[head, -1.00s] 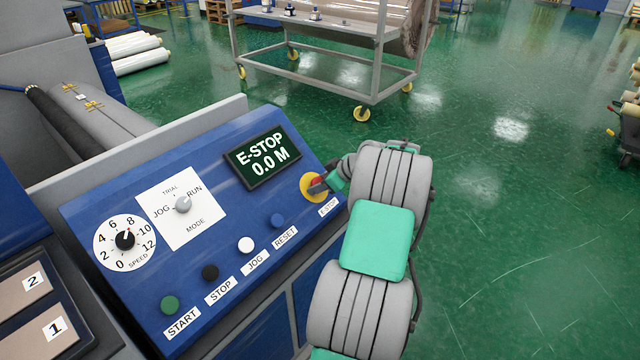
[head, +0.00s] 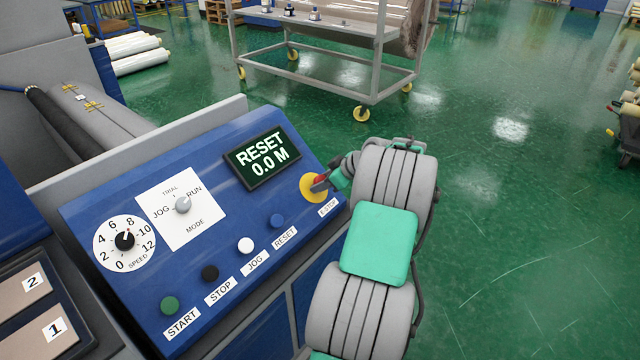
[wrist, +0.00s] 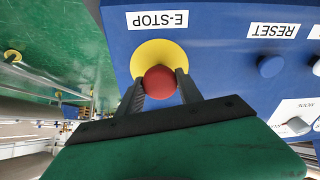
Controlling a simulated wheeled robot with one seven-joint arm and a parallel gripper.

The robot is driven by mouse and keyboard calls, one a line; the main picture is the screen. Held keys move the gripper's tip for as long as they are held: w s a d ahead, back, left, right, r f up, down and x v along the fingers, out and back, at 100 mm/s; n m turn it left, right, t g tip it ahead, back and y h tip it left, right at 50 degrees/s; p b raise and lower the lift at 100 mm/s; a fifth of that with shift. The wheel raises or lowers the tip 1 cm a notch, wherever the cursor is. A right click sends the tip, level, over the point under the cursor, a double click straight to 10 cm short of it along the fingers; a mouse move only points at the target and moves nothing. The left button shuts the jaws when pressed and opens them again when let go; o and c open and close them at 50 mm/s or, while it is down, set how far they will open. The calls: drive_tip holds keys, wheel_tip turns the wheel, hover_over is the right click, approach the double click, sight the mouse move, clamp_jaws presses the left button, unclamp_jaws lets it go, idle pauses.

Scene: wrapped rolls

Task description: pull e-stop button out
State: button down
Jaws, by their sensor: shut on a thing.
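The red e-stop button (wrist: 160,82) sits on a round yellow plate (head: 309,188) at the right end of the blue control panel (head: 130,200). My gripper (head: 322,182) is shut on the button, with one dark finger on each side of it in the wrist view (wrist: 161,90). In the head view my gripper and wrist hide part of the button. The display (head: 262,157) on the panel reads "RESET 0.0 M".
A blue RESET button (head: 277,220) is beside the e-stop, with white JOG (head: 246,245), black STOP (head: 210,272) and green START (head: 169,305) buttons in a row. A wheeled cart (head: 330,60) stands behind. The green floor at right is open.

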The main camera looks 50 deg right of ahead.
drive_tip(key=c, duration=1.3)
unclamp_jaws()
drive_tip(key=shift+r, duration=0.1)
drive_tip(key=o, duration=0.3)
drive_tip(key=shift+s+r, duration=0.1)
drive_tip(key=shift+s, duration=0.05)
drive_tip(key=shift+o, duration=1.2)
drive_tip(key=v, duration=0.7)
drive_tip(key=shift+s+r, duration=0.2)
drive_tip(key=shift+r, duration=0.1)
